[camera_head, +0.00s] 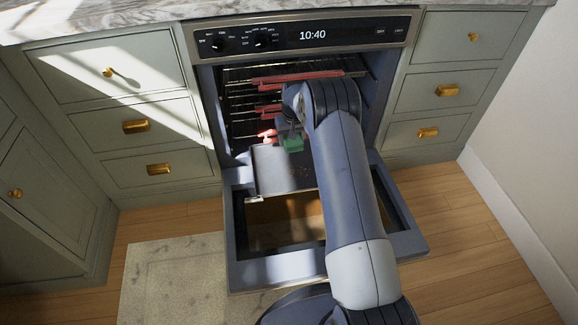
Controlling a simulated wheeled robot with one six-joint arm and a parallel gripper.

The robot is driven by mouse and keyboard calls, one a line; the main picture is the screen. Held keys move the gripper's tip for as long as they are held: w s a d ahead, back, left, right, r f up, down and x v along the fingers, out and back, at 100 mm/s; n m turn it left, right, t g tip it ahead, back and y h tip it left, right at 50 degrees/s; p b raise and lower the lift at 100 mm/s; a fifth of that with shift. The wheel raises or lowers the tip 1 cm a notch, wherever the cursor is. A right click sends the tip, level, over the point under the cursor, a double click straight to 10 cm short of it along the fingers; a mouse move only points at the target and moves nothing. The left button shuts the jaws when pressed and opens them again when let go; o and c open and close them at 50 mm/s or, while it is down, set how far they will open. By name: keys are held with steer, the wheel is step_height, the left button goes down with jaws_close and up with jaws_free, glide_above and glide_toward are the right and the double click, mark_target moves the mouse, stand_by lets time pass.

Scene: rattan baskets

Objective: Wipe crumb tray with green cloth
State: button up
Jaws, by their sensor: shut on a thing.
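The crumb tray (268,178) is a grey, flat metal tray, pulled partly out at the bottom of the oven opening. Small dark specks lie on its right part. The green cloth (293,145) is a small bunched piece over the tray's back part. My gripper (290,133) is shut on the green cloth, with my arm reaching over the tray from the front right. I cannot tell whether the cloth touches the tray. My arm hides the tray's right side and much of the gripper.
The oven door (290,268) is folded down in front, with a see-through window. Racks (240,100) with red edge strips (300,78) sit above the tray inside the oven. Drawers with brass handles flank it on both sides. A light mat (170,280) lies on the wooden floor.

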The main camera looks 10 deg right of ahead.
steer(key=b, duration=1.3)
glide_above(289, 173)
step_height(289, 173, down, 16)
steer(key=shift+s+f+b, duration=0.15)
steer(key=shift+f+b, duration=0.45)
steer(key=shift+f, duration=0.75)
steer(key=shift+s+f+b, duration=0.15)
steer(key=shift+f+b, duration=0.45)
steer(key=shift+f, duration=0.95)
steer(key=shift+f, duration=1)
